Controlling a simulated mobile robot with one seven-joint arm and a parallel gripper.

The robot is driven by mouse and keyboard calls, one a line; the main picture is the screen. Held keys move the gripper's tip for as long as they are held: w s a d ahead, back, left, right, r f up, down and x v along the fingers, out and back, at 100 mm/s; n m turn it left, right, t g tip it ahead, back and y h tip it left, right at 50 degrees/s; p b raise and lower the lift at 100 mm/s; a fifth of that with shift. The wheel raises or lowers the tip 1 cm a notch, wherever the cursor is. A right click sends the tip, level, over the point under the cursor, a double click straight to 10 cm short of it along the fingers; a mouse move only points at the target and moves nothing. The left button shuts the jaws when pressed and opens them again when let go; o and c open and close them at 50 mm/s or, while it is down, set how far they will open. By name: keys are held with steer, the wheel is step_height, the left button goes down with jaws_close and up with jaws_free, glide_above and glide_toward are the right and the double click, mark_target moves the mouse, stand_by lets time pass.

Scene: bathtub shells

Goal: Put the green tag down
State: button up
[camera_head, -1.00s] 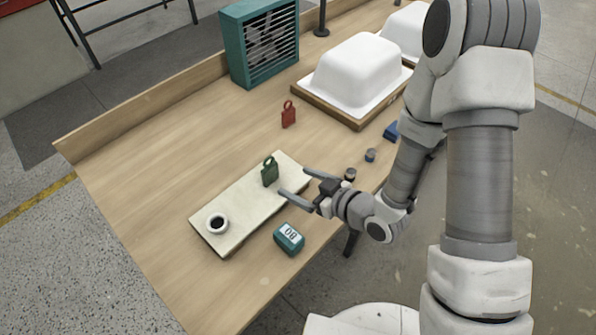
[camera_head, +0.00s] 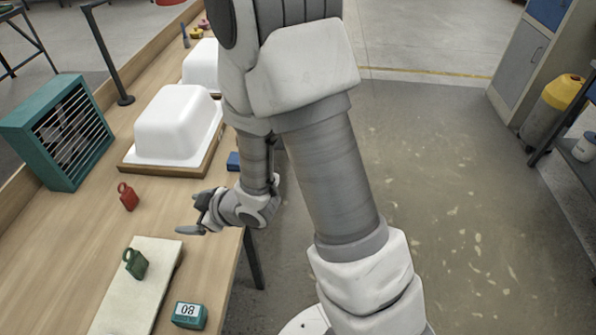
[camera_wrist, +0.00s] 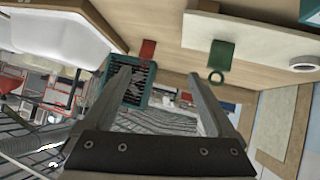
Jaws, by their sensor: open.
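The green tag (camera_head: 135,263) stands upright on the pale board (camera_head: 130,300) in the head view, its ring at the top. In the wrist view the green tag (camera_wrist: 220,55) shows beyond my fingers, on the pale board (camera_wrist: 262,42). My gripper (camera_head: 190,214) is open and empty, apart from the tag and to its upper right in the head view. In the wrist view my gripper's fingers (camera_wrist: 150,88) are spread wide with nothing between them.
A red tag (camera_head: 127,197) stands on the bare wood behind the board. A teal timer (camera_head: 189,315) sits beside the board. White shells (camera_head: 177,125) on wooden bases and a teal fan heater (camera_head: 62,130) stand farther back. Open floor lies to the right.

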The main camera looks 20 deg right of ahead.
steer(key=d+r+m+h, duration=0.6)
steer(key=d+r+h, duration=0.1)
steer(key=d+r, duration=0.75)
steer(key=s+d+r+m, duration=0.1)
steer(key=s+r, duration=0.2)
steer(key=s, duration=0.3)
steer(key=s+d+r+m+g, duration=0.1)
steer(key=s+d+r+m, duration=0.1)
steer(key=s, duration=0.4)
steer(key=s+d+r+m+g, duration=0.1)
steer(key=s+r+m, duration=0.1)
steer(key=s, duration=0.4)
steer(key=shift+d+r+h, duration=0.15)
steer(key=shift+r+h, duration=0.15)
steer(key=shift+r, duration=0.5)
